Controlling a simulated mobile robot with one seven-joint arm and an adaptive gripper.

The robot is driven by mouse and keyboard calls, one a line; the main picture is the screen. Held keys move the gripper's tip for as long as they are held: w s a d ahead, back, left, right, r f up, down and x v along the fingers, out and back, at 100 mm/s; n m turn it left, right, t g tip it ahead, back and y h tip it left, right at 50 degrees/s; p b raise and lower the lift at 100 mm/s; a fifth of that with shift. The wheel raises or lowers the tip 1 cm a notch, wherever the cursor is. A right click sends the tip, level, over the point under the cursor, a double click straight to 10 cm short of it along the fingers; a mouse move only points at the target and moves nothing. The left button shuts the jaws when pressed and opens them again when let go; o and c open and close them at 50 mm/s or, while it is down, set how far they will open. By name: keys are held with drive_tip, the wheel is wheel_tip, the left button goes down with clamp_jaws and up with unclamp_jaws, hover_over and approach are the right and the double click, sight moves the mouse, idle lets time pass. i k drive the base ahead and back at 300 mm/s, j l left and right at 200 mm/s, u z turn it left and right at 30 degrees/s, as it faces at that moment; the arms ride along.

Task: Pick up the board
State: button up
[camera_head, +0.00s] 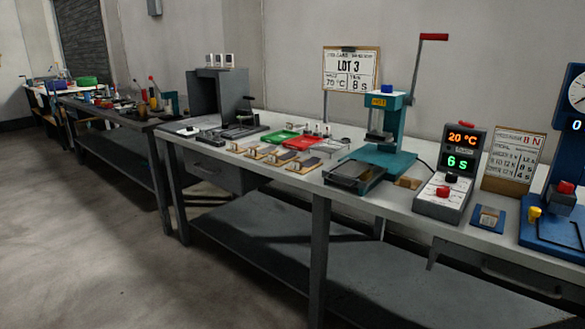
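Several things here could be the board, and I cannot tell which one is meant. A row of small wooden boards with dark grey tops (301,163) lies along the front edge of the bench, left of the teal press. A framed sign board marked LOT 3 (350,70) stands upright on a post behind them. A brown-backed board with a printed sheet (513,160) stands at the right, behind a small blue pad. All appear free of any grip. My gripper is not in this view.
The grey workbench (405,205) carries a teal press (385,150) with a red-handled lever, a control box (452,175) reading 20 °C and 6 s, and green and red trays (300,143). A blue machine (560,215) stands far right. Open floor (80,230) lies left.

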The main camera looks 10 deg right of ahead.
sight(255, 155)
drive_tip(key=i+z, duration=0.15)
drive_tip(key=i, duration=0.65)
drive_tip(key=i+z, duration=0.15)
drive_tip(key=i, duration=0.65)
drive_tip(key=i+j+z, duration=0.2)
drive_tip(key=i, duration=0.6)
drive_tip(key=l, duration=0.1)
